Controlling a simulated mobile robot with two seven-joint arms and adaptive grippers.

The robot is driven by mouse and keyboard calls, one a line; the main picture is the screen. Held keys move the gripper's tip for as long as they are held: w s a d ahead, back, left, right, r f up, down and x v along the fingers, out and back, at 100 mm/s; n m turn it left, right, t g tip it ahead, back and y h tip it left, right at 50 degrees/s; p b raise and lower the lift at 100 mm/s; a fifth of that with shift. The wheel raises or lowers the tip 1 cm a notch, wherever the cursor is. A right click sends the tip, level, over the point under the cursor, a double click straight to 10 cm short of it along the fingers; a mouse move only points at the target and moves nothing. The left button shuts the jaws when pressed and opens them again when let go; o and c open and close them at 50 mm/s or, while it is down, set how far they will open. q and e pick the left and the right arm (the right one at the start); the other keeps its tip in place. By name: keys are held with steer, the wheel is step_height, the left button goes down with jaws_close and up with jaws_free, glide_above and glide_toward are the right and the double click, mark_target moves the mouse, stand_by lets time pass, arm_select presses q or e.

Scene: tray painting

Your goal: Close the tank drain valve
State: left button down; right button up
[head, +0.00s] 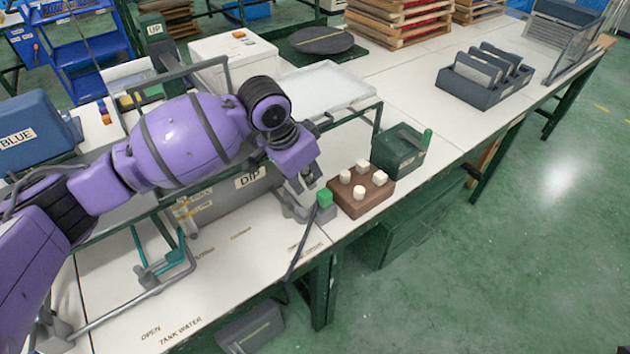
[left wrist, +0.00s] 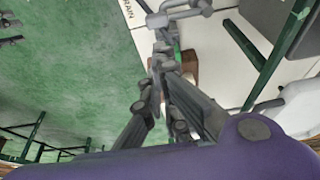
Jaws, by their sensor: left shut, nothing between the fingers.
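The grey dip tank (head: 215,211), marked DIP, stands on the white bench, partly hidden behind my left arm. A grey fitting (head: 296,209), which looks like the drain valve, sits at its right end by the bench edge. In the left wrist view the grey fitting (left wrist: 180,13) shows beside lettering ending in "RAIN". Its lever position is not clear. My left gripper (head: 299,186) is just above the fitting, pointing down; I cannot tell whether it touches. In the left wrist view the left gripper (left wrist: 162,68) is shut and empty. My right gripper is not in view.
A brown block (head: 361,200) with several white pegs and a green box (head: 399,150) stand close right of the gripper. A green-capped grey piece (head: 325,198) is beside it. A teal-handled pipe (head: 163,262) stands at the left near TANK WATER lettering. The front bench surface is mostly clear.

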mark_target(296, 206)
arm_select(q)
steer(key=x, duration=0.9)
steer(key=shift+b, duration=0.3)
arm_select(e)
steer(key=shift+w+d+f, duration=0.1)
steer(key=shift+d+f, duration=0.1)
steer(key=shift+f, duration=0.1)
arm_select(q)
steer(key=shift+w+d+r, duration=0.1)
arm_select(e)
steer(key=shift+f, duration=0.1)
